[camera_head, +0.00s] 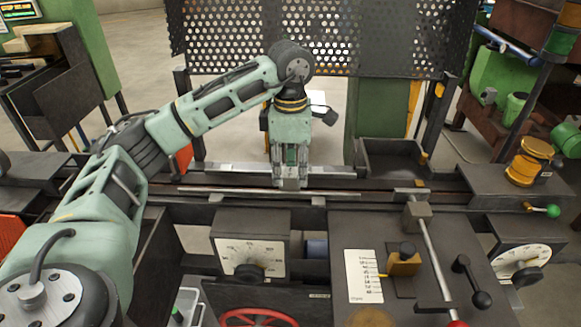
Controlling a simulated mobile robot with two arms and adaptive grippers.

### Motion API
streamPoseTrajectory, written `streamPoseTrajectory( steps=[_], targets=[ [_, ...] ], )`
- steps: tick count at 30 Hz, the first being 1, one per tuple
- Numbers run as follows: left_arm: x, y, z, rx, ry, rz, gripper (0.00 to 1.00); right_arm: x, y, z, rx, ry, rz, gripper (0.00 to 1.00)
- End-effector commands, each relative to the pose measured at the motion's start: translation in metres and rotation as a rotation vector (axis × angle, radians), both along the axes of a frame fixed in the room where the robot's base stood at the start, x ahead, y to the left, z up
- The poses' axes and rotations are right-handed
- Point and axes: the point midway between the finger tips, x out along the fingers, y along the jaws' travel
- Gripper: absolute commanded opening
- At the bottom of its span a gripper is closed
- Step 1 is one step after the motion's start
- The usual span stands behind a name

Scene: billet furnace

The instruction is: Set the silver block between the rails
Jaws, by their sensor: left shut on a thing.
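The silver block (235,167) shows as a long, pale bar lying left to right behind my left gripper's fingers. My left gripper (290,183) points down and is shut on the bar near its middle, hiding that part. The bar is at or just above the dark rails (415,185) of the bench; whether it touches them or is fully between them I cannot tell. A thin metal strip (255,192) runs along the front of the rails. My right gripper is not in view.
A perforated dark screen (320,40) stands behind the rails. An open dark tray (390,160) is at their back right. In front are a dial box (250,245), a lever rod (430,245) with a red end and a red handwheel (255,318). A yellow canister (528,162) stands right.

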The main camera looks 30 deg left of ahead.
Motion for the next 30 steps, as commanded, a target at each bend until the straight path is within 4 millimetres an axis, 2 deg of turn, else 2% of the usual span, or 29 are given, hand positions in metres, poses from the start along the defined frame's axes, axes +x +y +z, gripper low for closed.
streamPoseTrajectory(
  steps=[10,11,18,26,30],
  targets=[
    [0.0000,0.0001,-0.0055,0.001,-0.001,0.000,0.00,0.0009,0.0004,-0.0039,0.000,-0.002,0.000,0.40],
    [0.0000,0.0001,-0.0054,0.001,-0.001,0.000,0.32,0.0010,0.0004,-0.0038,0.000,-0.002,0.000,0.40],
    [0.0000,0.0001,-0.0050,0.001,-0.001,0.000,0.53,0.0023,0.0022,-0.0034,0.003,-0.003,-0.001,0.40],
    [-0.0002,0.0001,-0.0056,0.001,0.001,0.000,0.53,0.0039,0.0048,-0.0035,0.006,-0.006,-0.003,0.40],
    [0.0006,0.0000,0.0014,0.000,-0.002,0.000,0.53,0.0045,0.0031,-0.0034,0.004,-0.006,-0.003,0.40]
  ],
)
